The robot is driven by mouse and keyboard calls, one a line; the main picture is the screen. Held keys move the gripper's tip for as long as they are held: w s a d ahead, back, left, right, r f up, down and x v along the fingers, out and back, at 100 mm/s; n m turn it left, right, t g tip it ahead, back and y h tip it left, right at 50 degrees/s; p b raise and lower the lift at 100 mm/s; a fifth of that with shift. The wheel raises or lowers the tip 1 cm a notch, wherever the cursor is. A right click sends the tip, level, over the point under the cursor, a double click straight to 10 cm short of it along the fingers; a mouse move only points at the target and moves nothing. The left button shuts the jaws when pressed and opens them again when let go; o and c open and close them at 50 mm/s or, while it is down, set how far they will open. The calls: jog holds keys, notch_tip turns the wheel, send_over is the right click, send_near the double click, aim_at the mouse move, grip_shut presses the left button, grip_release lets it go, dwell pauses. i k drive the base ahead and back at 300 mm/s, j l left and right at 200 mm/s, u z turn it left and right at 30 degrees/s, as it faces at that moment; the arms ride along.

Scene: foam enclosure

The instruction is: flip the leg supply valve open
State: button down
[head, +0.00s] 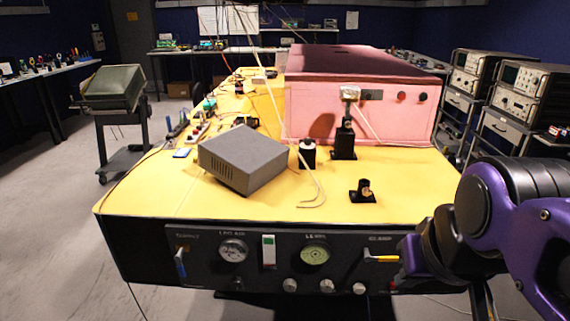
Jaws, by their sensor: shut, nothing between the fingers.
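The front panel (275,272) of the yellow-topped table carries two lever valves. The left valve has a blue handle (181,264) that hangs down, close to vertical. The right valve has a yellow-orange handle (382,259) that lies about horizontal, pointing right. The panel labels are too small to read surely, so I cannot tell which valve is the leg supply. My purple and black arm comes in from the right, and its visible end is close to the tip of the yellow handle. I cannot make out my gripper's fingers, nor whether anything touches the handle.
Two round gauges (233,250) and several knobs (327,286) sit between the valves. A grey box (242,158), a black post mount (364,192) and a pink enclosure (360,105) stand on the tabletop. Instrument racks (510,100) stand at right.

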aim_at(178, 258)
jog(key=u, duration=1.45)
jog(key=i+j+u, duration=0.15)
jog(key=i, duration=0.3)
